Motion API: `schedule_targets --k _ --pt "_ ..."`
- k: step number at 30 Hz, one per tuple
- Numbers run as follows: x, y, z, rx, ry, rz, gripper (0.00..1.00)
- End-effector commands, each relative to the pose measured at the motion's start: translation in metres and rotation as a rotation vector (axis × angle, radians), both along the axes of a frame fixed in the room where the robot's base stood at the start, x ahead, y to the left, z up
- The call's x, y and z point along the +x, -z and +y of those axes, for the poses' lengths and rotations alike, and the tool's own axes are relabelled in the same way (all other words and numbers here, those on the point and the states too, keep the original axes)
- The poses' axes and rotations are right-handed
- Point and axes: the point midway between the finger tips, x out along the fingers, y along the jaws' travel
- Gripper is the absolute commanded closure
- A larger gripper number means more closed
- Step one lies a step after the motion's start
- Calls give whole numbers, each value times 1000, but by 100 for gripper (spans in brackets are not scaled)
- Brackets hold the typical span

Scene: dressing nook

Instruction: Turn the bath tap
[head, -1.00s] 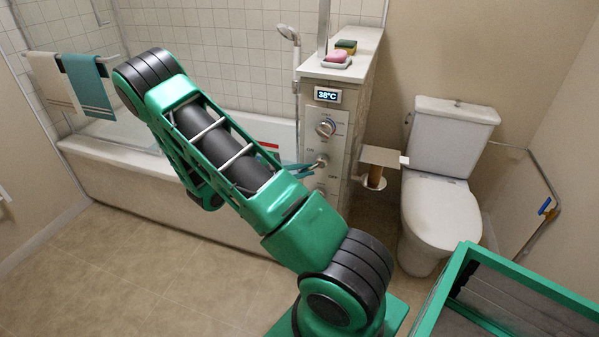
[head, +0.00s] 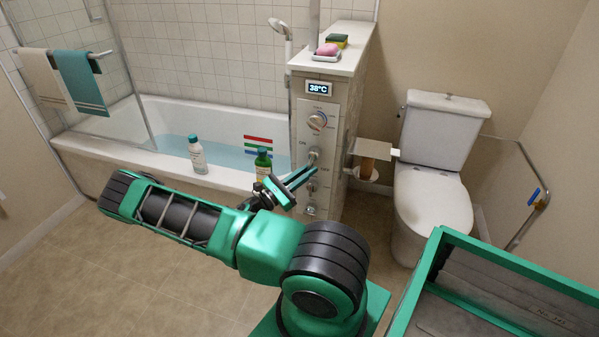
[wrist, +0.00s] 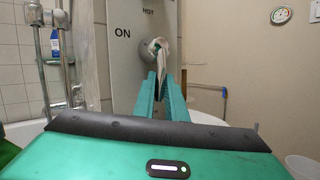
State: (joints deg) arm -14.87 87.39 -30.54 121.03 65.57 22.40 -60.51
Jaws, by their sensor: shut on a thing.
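The bath tap (head: 313,155) is a metal handle on the front of the grey panel (head: 333,135) at the end of the bath, between the ON and OFF marks. My gripper (head: 309,172) has two long teal fingers. It reaches up and right to the tap and is shut on its lever. The fingers partly hide the panel below the tap. The bathtub (head: 120,158) holds bluish water, with a red, green and blue striped marking (head: 258,146) at its right end.
A temperature dial (head: 318,121) and a 38°C display (head: 319,88) are above the tap. A toilet (head: 433,190) and a green-framed bin (head: 430,285) are at right. Floor at left is clear.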

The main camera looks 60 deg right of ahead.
Motion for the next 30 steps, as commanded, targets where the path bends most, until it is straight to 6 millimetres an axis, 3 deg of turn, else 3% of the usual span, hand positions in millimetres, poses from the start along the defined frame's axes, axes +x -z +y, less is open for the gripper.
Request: schedule_targets --k 12,30 --pt "-12 3 -6 -65 -2 208 100" --pt "-15 3 -7 -74 2 249 100"
